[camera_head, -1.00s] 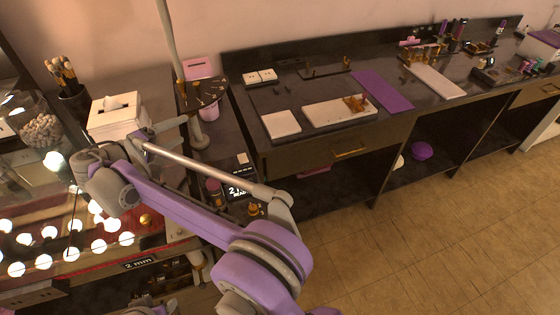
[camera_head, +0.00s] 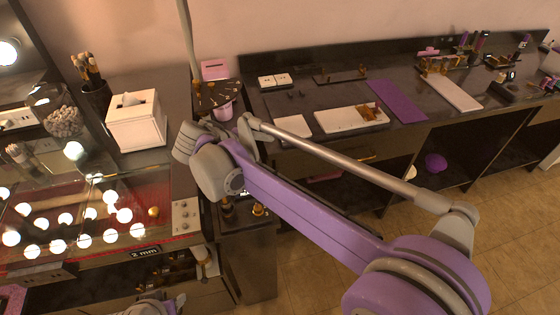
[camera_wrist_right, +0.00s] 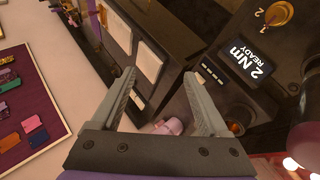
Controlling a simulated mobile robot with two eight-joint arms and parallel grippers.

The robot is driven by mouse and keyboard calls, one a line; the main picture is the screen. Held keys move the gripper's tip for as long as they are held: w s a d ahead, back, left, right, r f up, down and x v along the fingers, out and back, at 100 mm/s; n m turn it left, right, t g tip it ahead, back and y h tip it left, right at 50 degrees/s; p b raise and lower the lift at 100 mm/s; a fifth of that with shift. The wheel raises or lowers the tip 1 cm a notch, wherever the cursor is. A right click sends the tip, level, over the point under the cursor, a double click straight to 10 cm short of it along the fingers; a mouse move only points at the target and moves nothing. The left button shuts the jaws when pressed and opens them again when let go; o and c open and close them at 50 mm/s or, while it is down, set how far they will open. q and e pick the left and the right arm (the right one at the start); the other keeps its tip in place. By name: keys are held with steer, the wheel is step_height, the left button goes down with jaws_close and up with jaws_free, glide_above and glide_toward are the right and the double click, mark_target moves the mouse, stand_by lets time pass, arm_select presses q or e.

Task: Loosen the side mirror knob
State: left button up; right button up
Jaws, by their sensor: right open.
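The mirror with many lit round bulbs (camera_head: 65,218) is at the left of the head view. A small gold ball-shaped knob (camera_head: 153,211) shows at its right end; I cannot tell for sure that it is the side mirror knob. My right gripper (camera_wrist_right: 160,78) is open and empty in the right wrist view. In the head view, my right gripper (camera_head: 214,133) is partly hidden by its own wrist, right of the tissue box. My left gripper (camera_head: 155,304) shows only in part at the bottom edge; its jaws cannot be made out.
A white tissue box (camera_head: 137,122) and a brush cup (camera_head: 95,98) stand behind the mirror. A long dark counter (camera_head: 300,98) runs right.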

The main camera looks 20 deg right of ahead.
steer(key=shift+g+y, duration=0.4)
steer(key=shift+y, duration=0.2)
steer(key=shift+s+d+f, duration=0.25)
steer(key=shift+s+d, duration=0.7)
steer(key=shift+s, duration=0.2)
steer(key=shift+s+d+f, duration=0.25)
steer(key=shift+s+d, duration=0.7)
steer(key=shift+s, duration=0.15)
